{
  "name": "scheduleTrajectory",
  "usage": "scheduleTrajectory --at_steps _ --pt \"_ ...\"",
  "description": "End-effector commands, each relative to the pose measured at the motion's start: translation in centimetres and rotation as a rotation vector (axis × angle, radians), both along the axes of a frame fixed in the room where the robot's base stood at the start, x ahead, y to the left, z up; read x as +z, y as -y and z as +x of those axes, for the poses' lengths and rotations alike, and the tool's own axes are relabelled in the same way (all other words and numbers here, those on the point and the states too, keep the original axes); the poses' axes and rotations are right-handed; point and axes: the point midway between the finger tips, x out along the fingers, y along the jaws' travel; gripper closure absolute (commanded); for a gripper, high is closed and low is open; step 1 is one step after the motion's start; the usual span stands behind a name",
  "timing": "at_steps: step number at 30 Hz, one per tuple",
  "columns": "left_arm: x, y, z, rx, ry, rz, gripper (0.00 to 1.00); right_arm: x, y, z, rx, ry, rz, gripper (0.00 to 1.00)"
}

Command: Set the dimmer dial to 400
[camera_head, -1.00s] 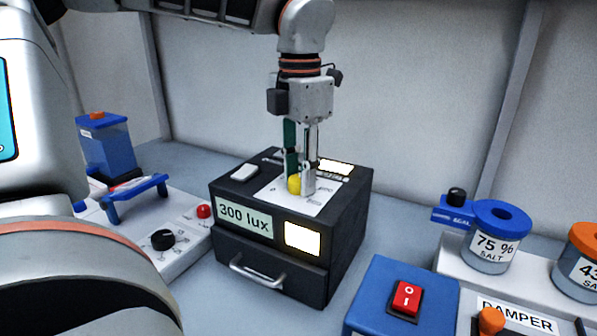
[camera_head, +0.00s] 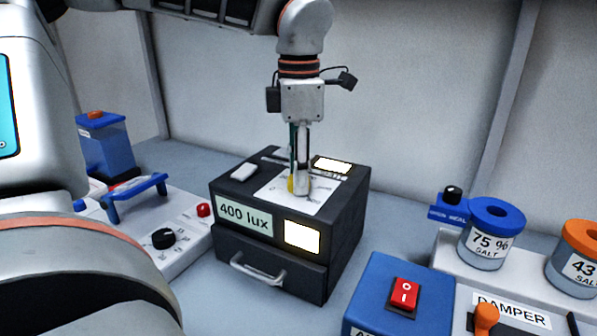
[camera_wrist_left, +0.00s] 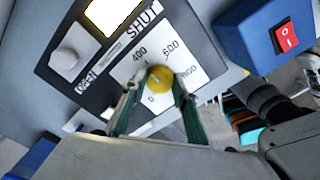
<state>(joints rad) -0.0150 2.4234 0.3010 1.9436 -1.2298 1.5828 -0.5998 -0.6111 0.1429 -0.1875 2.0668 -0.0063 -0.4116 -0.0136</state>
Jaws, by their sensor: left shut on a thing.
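The yellow dimmer dial (camera_head: 292,185) sits on a white scale plate (camera_head: 312,203) on top of a black box (camera_head: 345,215). The box's front display (camera_head: 245,217) reads "400 lux". My left gripper (camera_head: 299,187) points straight down and is shut on the dial. In the left wrist view the dial (camera_wrist_left: 159,78) shows between the two green fingers (camera_wrist_left: 157,100). Its pale mark points up and left, towards the printed 400; 0, 600 and another number also show on the plate. My right gripper is not in view.
A white button (camera_head: 243,172), a lit window (camera_head: 302,237) and a front drawer handle (camera_head: 257,272) are on the box. A blue switch box (camera_head: 385,290) stands close on the right. A white panel with a black knob (camera_head: 163,238) is on the left.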

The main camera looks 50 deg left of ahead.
Motion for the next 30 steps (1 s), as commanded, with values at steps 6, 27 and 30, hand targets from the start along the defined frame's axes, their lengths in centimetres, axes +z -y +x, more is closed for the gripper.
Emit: scheduleTrajectory --at_steps 6,27,30 --pt "0.1 0.0 0.0 0.001 0.003 0.000 0.93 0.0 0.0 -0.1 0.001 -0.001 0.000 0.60" --pt "2.9 0.0 0.1 0.004 0.007 0.001 0.55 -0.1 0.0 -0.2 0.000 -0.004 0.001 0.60" --pt "4.9 0.0 0.1 0.004 0.007 0.001 0.55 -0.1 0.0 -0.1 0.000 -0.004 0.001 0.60"
